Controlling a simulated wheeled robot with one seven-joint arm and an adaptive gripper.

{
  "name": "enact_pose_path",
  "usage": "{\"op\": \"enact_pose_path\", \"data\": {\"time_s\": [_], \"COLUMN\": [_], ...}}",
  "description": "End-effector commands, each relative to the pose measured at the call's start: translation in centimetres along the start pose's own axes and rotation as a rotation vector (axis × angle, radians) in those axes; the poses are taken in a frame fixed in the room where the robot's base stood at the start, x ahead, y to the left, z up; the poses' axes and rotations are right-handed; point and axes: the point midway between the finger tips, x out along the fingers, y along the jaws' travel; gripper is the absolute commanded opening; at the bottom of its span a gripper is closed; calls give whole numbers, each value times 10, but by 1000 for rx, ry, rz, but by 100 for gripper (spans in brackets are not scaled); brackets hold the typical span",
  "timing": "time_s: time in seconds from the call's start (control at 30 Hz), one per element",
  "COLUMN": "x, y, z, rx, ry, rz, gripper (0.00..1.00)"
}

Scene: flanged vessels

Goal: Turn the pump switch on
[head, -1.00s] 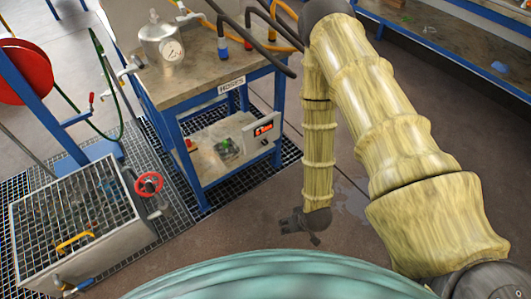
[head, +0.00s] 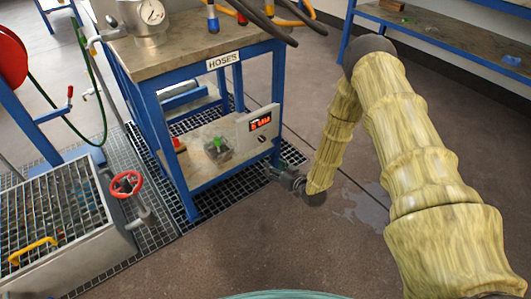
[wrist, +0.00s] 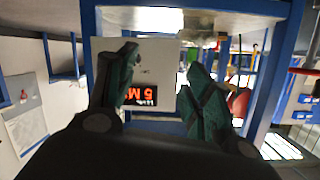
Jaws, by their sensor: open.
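A pale control panel (head: 245,132) is on the front of the hose bench's lower shelf, with a lit red display (head: 260,124) and a small dark knob or switch (head: 262,138) below it. I cannot read a pump label on it. In the wrist view the panel (wrist: 165,60) is ahead, with the display (wrist: 141,95) upside down partly behind the left finger. My gripper (head: 272,168) is low, just right of and below the panel, apart from it. In the wrist view its green fingers (wrist: 163,85) are spread with nothing between them.
The blue-framed bench (head: 185,130) carries a steel vessel with gauge (head: 150,15) and hoses above. A clear box with a green part (head: 217,145) is on the shelf. A grated tank (head: 60,215) with a red handwheel (head: 126,183) stands left. Floor in front is open.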

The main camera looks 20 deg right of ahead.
Motion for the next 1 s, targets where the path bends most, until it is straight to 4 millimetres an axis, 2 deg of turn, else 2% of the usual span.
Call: {"op": "enact_pose_path", "data": {"time_s": [0.03,0.13,0.4,0.67,1.0], "x": [13,29,50,61,110], "y": [14,29,57,61,56], "z": [9,3,-13,-20,-32], "rx": [-9,-27,-63,-72,-72], "ry": [43,121,260,288,287], "rz": [-8,-32,-76,-86,-86], "gripper": [51,51,51,51,51]}}
